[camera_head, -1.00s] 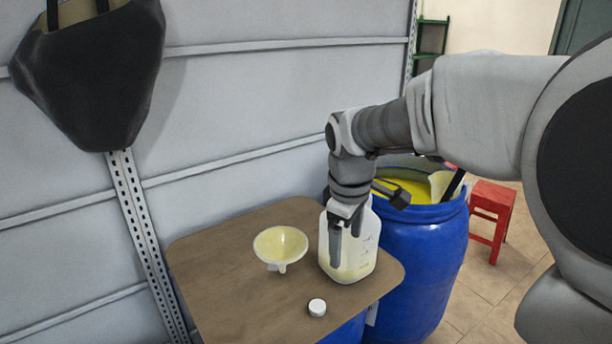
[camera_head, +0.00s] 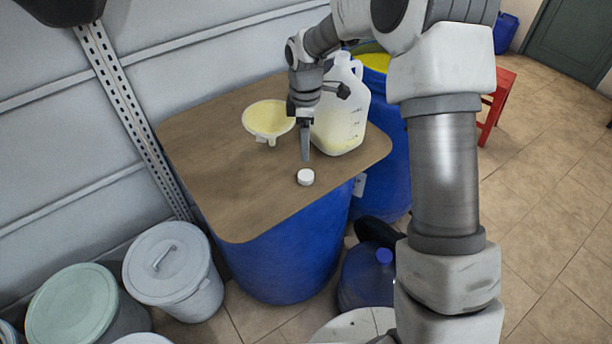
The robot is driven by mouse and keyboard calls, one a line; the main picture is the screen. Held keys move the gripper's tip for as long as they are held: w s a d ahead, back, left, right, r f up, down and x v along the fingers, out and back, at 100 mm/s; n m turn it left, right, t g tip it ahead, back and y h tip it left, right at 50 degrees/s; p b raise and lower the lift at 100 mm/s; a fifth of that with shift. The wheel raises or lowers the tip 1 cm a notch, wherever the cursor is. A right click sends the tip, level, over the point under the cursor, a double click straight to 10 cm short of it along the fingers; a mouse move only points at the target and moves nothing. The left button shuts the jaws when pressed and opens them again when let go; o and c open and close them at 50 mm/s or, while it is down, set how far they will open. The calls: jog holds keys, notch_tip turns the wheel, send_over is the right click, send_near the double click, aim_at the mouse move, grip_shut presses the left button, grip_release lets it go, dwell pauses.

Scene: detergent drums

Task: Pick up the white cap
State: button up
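The small white cap (camera_head: 306,177) lies on the brown wooden board (camera_head: 215,160), near its front edge. My gripper (camera_head: 305,155) points down just behind and above the cap, apart from it. Only one finger shows clearly, so its opening cannot be judged. The white translucent jug (camera_head: 343,118) stands on the board to the right of my gripper, partly behind it. The pale yellow funnel (camera_head: 266,120) sits on the board to the left of my gripper.
The board rests on a blue drum (camera_head: 285,260). Another blue drum (camera_head: 388,165) with yellow contents stands behind right. A grey lidded bucket (camera_head: 168,262), a green-lidded bucket (camera_head: 72,308) and a blue water bottle (camera_head: 368,275) are on the floor. The board's left part is clear.

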send_over(306, 175)
notch_tip(306, 175, down, 6)
jog(key=shift+w+f, duration=0.1)
jog(key=shift+w, duration=0.05)
notch_tip(306, 175, down, 5)
dwell(0.3)
jog(key=c, duration=1.4)
